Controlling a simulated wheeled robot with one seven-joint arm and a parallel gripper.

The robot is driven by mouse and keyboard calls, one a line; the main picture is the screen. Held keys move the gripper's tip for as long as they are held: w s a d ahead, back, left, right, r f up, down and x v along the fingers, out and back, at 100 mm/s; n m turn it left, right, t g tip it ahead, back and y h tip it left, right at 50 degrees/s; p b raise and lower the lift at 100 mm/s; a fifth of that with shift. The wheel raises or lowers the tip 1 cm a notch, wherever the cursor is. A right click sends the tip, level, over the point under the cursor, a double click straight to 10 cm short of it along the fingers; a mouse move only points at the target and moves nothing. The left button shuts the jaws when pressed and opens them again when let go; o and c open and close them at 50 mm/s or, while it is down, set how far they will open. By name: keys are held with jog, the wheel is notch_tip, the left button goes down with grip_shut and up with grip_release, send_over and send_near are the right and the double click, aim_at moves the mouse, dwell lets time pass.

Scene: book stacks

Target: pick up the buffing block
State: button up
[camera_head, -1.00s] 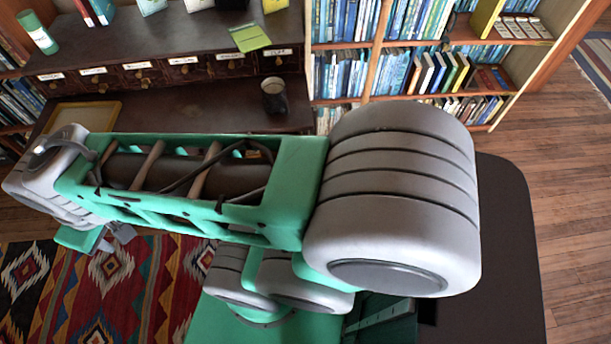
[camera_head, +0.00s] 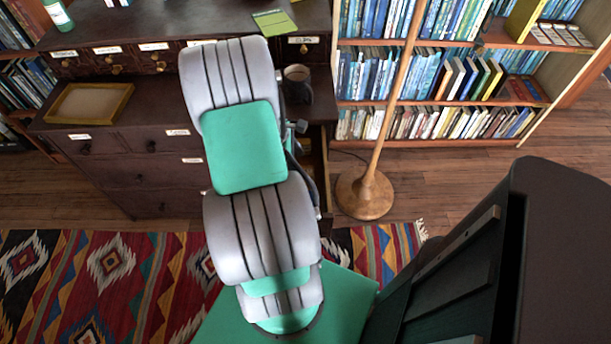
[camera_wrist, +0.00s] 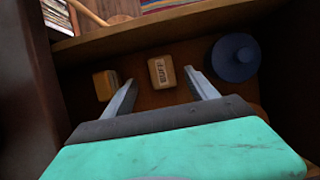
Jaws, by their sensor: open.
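The buffing block (camera_wrist: 161,72) is a small tan block with dark lettering on its pale top, lying on the floor of an open drawer (camera_wrist: 170,32) in the wrist view. My gripper (camera_wrist: 160,77) is open and empty, with its two fingers reaching into the drawer. The block shows between and just beyond the fingertips; I cannot tell how far below them it is. In the head view my arm hides the gripper and the block, and only a strip of the open drawer (camera_head: 313,172) shows.
In the drawer, another yellowish block (camera_wrist: 104,84) lies left of the left finger and a dark blue round container (camera_wrist: 236,57) stands right. A mug (camera_head: 297,84) and a wooden tray (camera_head: 88,103) sit on the dark cabinet (camera_head: 150,120). A lamp base (camera_head: 364,194) stands to the right.

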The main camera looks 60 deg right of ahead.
aim_at(305, 171)
jog(key=x, duration=0.4)
jog(key=shift+s+a+f+b, duration=0.15)
jog(key=shift+b, duration=0.2)
jog(key=shift+s+f, duration=0.1)
jog(key=shift+f, duration=0.2)
jog(key=shift+c, duration=0.6)
grip_shut()
